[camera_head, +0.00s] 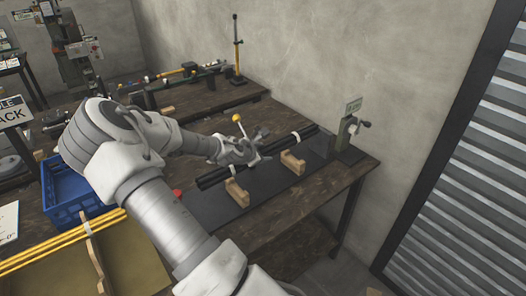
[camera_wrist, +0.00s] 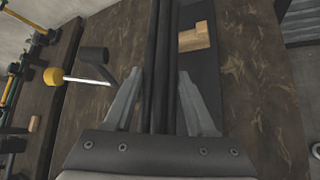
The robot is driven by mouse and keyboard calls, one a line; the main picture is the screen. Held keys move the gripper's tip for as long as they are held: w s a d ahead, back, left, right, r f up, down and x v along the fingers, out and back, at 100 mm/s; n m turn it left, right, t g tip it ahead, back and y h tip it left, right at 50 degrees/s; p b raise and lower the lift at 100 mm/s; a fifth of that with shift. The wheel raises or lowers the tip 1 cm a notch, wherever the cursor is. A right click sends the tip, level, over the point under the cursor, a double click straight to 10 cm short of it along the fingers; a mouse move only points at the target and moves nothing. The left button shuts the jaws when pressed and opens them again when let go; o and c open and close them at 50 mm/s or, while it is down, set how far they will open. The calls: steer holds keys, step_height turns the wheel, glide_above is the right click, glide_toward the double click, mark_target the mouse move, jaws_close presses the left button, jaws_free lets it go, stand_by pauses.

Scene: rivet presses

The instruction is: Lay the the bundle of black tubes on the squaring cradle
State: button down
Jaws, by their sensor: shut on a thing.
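The bundle of black tubes (camera_head: 216,178) is in my gripper (camera_head: 252,157), a long dark bundle with pale bands, slanting from lower left to upper right. In the wrist view the tubes (camera_wrist: 161,40) run lengthwise between the two fingers of my gripper (camera_wrist: 160,85). The squaring cradle has two notched wooden blocks, a near one (camera_head: 237,193) and a far one (camera_head: 293,162), on a dark mat. The bundle shows along the blocks' upper back side; I cannot tell whether it touches them. One block (camera_wrist: 195,38) shows just right of the tubes in the wrist view.
A grey post with a crank and sign (camera_head: 345,132) stands at the mat's far end. A yellow-knobbed lever (camera_head: 237,118) rises behind my gripper. A blue crate (camera_head: 68,190) and yellow rods (camera_head: 60,245) are at left. Bare table (camera_head: 325,185) lies in front of the mat.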

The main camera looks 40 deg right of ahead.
steer(key=shift+f+b, duration=1.25)
steer(key=shift+f, duration=0.85)
steer(key=shift+f+b, duration=0.95)
steer(key=shift+f, duration=0.6)
stand_by(0.5)
steer(key=shift+c, duration=0.9)
jaws_free()
steer(key=shift+o, duration=0.2)
steer(key=shift+a+f, duration=0.1)
steer(key=shift+f, duration=0.1)
steer(key=p+v, duration=0.2)
steer(key=v, duration=1.5)
steer(key=shift+r+p, duration=0.3)
steer(key=shift+a, duration=0.1)
